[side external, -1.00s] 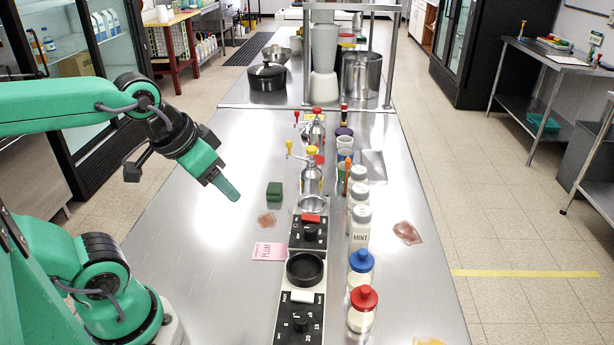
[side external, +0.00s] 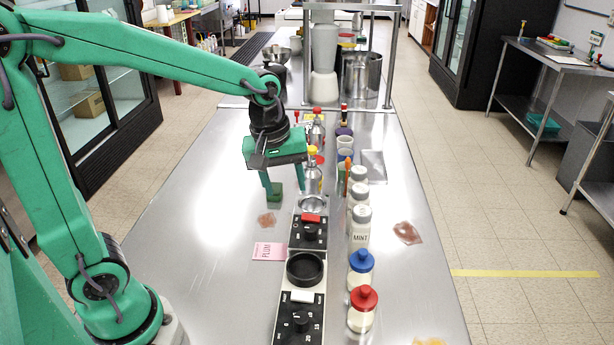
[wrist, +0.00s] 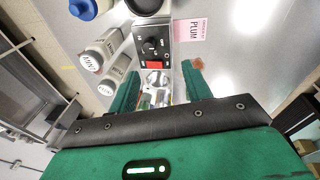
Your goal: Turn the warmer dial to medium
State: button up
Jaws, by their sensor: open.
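Two black control panels sit in a row on the steel counter. The far panel (side external: 321,240) has a red switch (side external: 312,218) and a black dial (side external: 309,231); the wrist view shows this dial (wrist: 151,46) too. The near panel (side external: 283,328) has a white switch (side external: 302,296) and a black dial (side external: 300,320) with small marks around it. I cannot tell from labels which is the warmer. My gripper (side external: 286,192) points down, open and empty, beyond the far panel. In the wrist view my gripper's fingers (wrist: 160,74) are apart, with the far panel ahead of them.
A round black plate (side external: 305,268) lies between the panels. White jars, one marked MINT (side external: 360,228), and blue- and red-topped jars (side external: 361,300) line the right. A pink PLUM card (side external: 269,251) lies left. The counter's left is clear.

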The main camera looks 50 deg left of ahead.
aim_at(310, 228)
jog(key=w+f+n, duration=0.1)
jog(key=f, duration=0.1)
jog(key=w+f+n+g, duration=0.1)
jog(key=w+f+n, duration=0.1)
jog(key=w+d+f+n, duration=0.1)
jog(key=w+f+n, duration=0.1)
jog(key=shift+w+f+g, duration=0.25)
jog(key=shift+f+g, duration=0.05)
jog(key=shift+w+f, duration=0.15)
jog(key=shift+f, duration=3.75)
jog(key=c, duration=1)
